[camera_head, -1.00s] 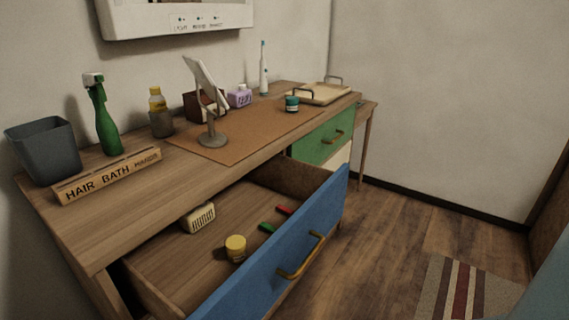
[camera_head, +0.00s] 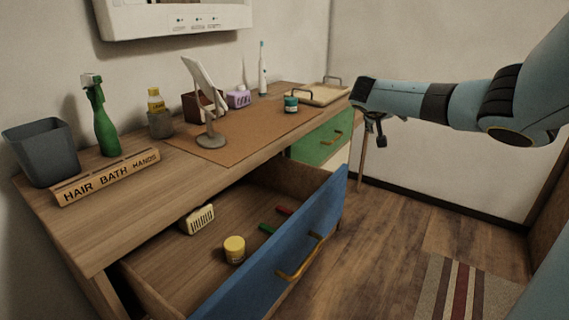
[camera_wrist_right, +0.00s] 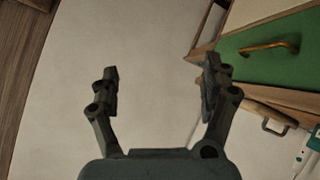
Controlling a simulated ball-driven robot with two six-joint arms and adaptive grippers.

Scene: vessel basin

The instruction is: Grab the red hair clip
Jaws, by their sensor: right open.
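The red hair clip (camera_head: 284,211) lies on the floor of the open blue-fronted drawer (camera_head: 272,261), close to its front panel. A green clip (camera_head: 267,229) lies beside it, a little nearer to me. My right gripper (camera_head: 379,130) hangs in the air to the right of the desk, above and well apart from the drawer. In the right wrist view it (camera_wrist_right: 160,85) is open with nothing between its fingers. The red clip does not show in the right wrist view. My left gripper is not in view.
The drawer also holds a yellow-lidded jar (camera_head: 235,250) and a cream brush-like item (camera_head: 199,219). The green drawer (camera_head: 322,142) is closed. A phone-like stand (camera_head: 207,120), a tray (camera_head: 318,94) and bottles stand on the desk.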

